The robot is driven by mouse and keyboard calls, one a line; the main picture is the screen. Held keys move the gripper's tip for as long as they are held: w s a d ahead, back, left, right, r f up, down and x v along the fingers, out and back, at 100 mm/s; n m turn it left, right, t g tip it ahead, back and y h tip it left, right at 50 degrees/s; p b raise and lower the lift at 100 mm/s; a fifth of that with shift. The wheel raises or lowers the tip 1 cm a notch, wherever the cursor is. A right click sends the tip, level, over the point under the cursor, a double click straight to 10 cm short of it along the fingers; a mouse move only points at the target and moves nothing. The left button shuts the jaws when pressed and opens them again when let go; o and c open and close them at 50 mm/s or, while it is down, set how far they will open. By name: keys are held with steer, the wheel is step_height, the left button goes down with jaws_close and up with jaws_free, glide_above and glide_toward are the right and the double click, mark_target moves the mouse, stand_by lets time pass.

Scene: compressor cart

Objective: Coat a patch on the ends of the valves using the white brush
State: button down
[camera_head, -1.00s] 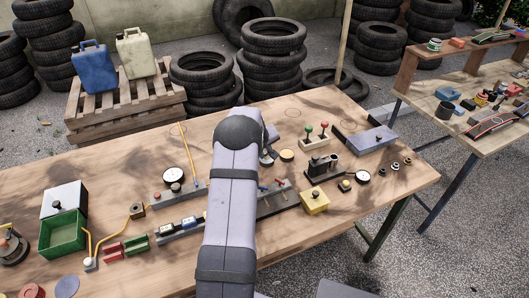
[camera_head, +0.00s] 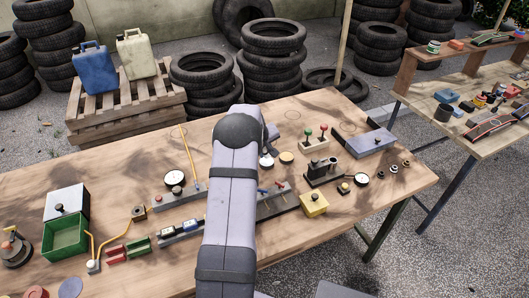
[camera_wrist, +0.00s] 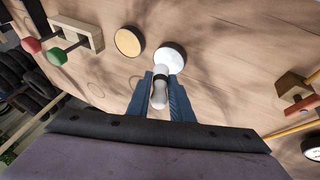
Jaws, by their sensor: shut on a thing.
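My gripper (camera_wrist: 161,80) has its two blue fingers shut around the pale, rounded handle of the white brush (camera_wrist: 158,99). The handle has a black band. Beyond the fingertips is a round white piece (camera_wrist: 170,56) in line with the handle; I cannot tell whether it is the brush's head or a separate pot. In the head view my arm hides most of the gripper. A block with red and green knobs (camera_head: 315,142) stands farther right.
A round yellow disc (camera_head: 286,157) lies beside the white piece. A yellow box (camera_head: 313,204), a black fixture (camera_head: 325,174) and a blue-grey box (camera_head: 370,141) stand to the right. A gauge (camera_head: 174,178) and an upright yellow rod (camera_head: 188,156) stand left of my arm.

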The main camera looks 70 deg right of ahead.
steer(key=shift+d+r+p, duration=0.1)
steer(key=shift+r+p, duration=1.15)
steer(key=shift+r, duration=0.95)
